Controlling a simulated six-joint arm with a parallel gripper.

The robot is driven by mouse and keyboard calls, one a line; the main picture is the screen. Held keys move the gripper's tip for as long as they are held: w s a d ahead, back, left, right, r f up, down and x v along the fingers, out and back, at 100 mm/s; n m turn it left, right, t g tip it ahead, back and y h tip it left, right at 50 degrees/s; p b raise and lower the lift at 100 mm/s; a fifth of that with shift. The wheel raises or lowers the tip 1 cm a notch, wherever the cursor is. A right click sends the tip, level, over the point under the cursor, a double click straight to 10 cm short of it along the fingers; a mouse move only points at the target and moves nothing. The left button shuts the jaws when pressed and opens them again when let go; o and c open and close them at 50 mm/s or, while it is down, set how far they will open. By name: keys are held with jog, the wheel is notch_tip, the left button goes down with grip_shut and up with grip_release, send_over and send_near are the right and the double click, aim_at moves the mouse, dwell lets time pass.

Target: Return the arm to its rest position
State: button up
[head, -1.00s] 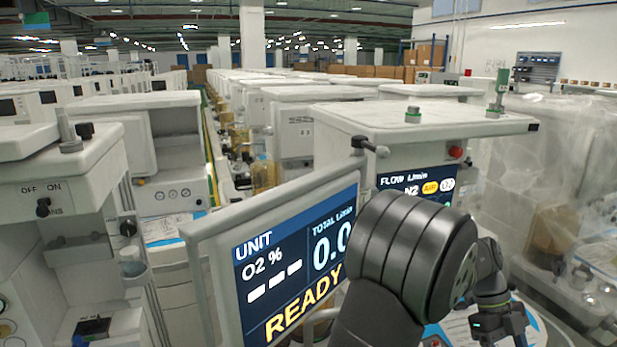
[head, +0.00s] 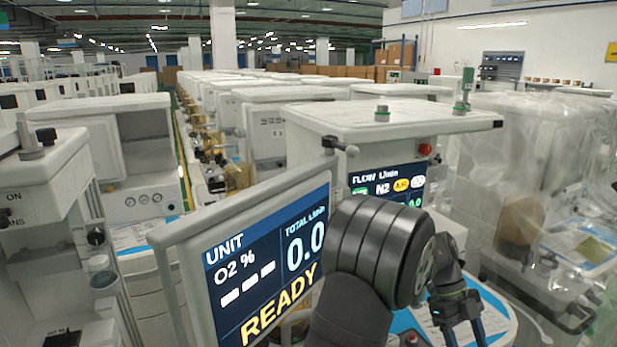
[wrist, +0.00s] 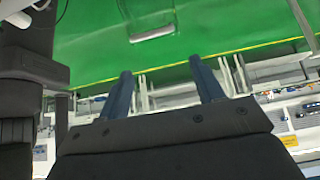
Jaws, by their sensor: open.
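My gripper (head: 462,328) shows at the lower right of the head view, beyond the black bulk of my arm, with its fingers pointing down. In the wrist view its two blue-grey fingers (wrist: 163,90) stand well apart with nothing between them. It is open and empty. The monitor (head: 262,270) with "UNIT", "O2 %", "0.0" and "READY" on its screen stands left of my arm. My arm covers part of the cart behind it.
A cart with a "FLOW L/min" display (head: 392,185) stands behind my arm. A plastic-wrapped cart (head: 540,180) is at the right. Another cart (head: 45,210) stands close at the left. Rows of carts run back. Green floor (wrist: 230,30) shows in the wrist view.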

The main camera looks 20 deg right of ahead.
jog(key=f, duration=0.2)
jog(key=w+f, duration=0.1)
jog(key=f, duration=0.2)
jog(key=s+t, duration=0.1)
jog(key=s, duration=0.1)
jog(key=shift+s, duration=0.35)
jog(key=s+f+t, duration=0.8)
jog(key=f+t, duration=0.2)
jog(key=t, duration=0.4)
jog(key=shift+f+t, duration=0.2)
jog(key=shift+t, duration=0.2)
jog(key=shift+r, duration=0.1)
notch_tip(320, 180, up, 6)
jog(key=w+g, duration=0.2)
jog(key=g, duration=0.5)
dwell(0.5)
